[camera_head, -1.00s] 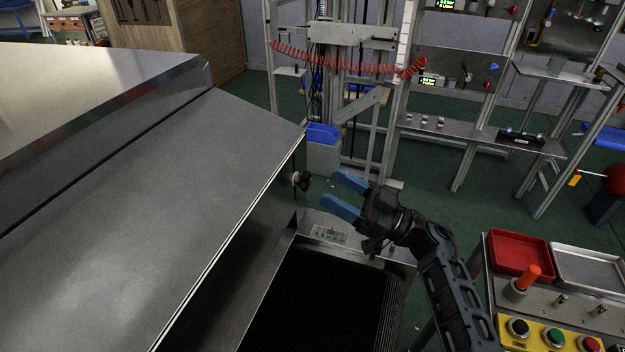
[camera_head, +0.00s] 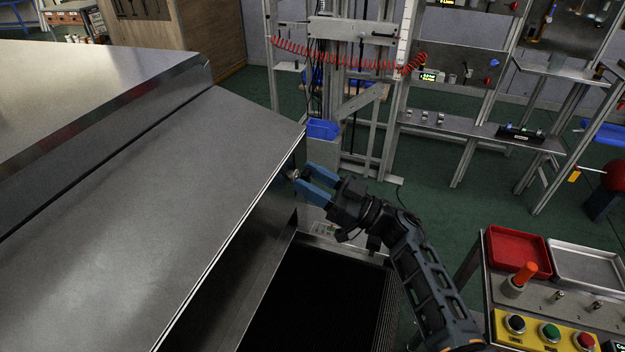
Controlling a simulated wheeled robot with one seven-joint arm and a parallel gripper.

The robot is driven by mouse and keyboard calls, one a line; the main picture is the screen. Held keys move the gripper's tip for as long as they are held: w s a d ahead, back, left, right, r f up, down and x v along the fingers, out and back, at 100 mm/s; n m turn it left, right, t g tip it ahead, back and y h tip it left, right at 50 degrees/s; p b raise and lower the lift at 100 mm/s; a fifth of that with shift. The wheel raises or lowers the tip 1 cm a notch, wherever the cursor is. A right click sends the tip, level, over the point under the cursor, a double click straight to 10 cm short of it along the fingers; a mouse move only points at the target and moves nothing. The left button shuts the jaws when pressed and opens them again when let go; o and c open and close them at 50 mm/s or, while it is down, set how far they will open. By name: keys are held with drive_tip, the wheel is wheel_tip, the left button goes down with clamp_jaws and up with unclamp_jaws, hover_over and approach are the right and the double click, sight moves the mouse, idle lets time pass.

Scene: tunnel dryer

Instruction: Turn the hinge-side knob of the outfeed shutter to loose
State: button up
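The outfeed shutter (camera_head: 150,200) is a large sloping grey metal panel on the left. A small knob (camera_head: 293,175) sticks out of its side face near the upper right corner. My gripper (camera_head: 304,177) has its two blue fingers pointing left at the knob. The fingers are apart, with a gap visible between them. The fingertips are at the knob and partly hide it; I cannot tell whether they touch it. The knob's turn position cannot be read.
A dark conveyor belt (camera_head: 320,300) runs below the shutter and my arm. A control panel (camera_head: 550,334) with buttons and a red tray (camera_head: 518,262) is at the lower right. A blue bin (camera_head: 322,129) stands just behind the shutter corner. Frames and shelves fill the back.

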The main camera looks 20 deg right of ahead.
drive_tip(key=c, duration=0.6)
drive_tip(key=shift+o, duration=0.2)
